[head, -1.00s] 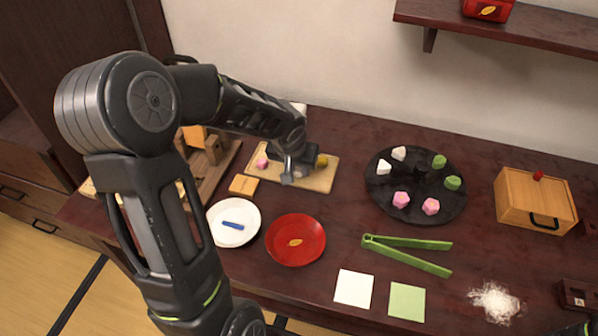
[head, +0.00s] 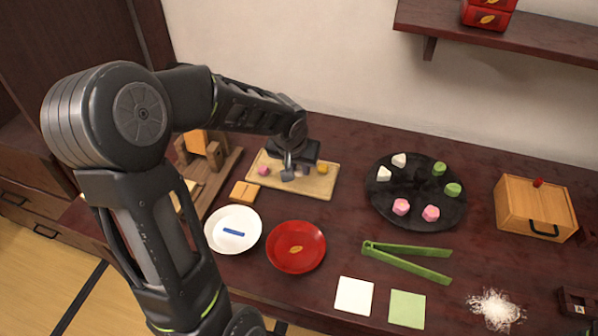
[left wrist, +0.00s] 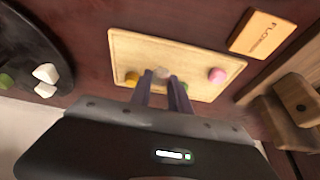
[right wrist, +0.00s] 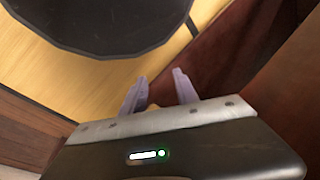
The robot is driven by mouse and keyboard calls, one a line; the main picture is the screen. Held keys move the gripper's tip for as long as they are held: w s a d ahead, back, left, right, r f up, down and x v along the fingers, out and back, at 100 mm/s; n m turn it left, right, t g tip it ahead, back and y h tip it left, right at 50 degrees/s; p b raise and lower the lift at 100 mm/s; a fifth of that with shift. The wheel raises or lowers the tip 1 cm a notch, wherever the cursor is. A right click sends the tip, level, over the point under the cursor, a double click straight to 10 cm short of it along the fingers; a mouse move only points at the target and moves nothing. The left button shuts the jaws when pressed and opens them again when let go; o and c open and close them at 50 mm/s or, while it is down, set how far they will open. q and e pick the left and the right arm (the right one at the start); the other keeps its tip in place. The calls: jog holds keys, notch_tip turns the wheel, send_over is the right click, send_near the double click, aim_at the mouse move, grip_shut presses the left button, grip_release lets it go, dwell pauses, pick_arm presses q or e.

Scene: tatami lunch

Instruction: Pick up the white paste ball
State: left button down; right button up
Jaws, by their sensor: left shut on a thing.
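The white paste ball (left wrist: 162,72) shows in the left wrist view between the fingertips of my left gripper (left wrist: 163,88), which is shut on it. In the head view my left gripper (head: 289,172) is over the pale wooden board (head: 318,188), and I cannot make out the ball there. The board also shows in the left wrist view (left wrist: 125,45). My right gripper (right wrist: 158,88) is open and empty.
A dark round plate (head: 415,215) with white, green and pink sweets stands right of the board. A white plate (head: 250,218), a red dish (head: 315,235) and green tongs (head: 410,264) are in front. A wooden box (head: 525,200) stands at right.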

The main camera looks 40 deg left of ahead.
aim_at(299, 172)
pick_arm(q)
notch_tip(299, 172, up, 7)
jog(key=shift+p, duration=0.3)
dwell(0.5)
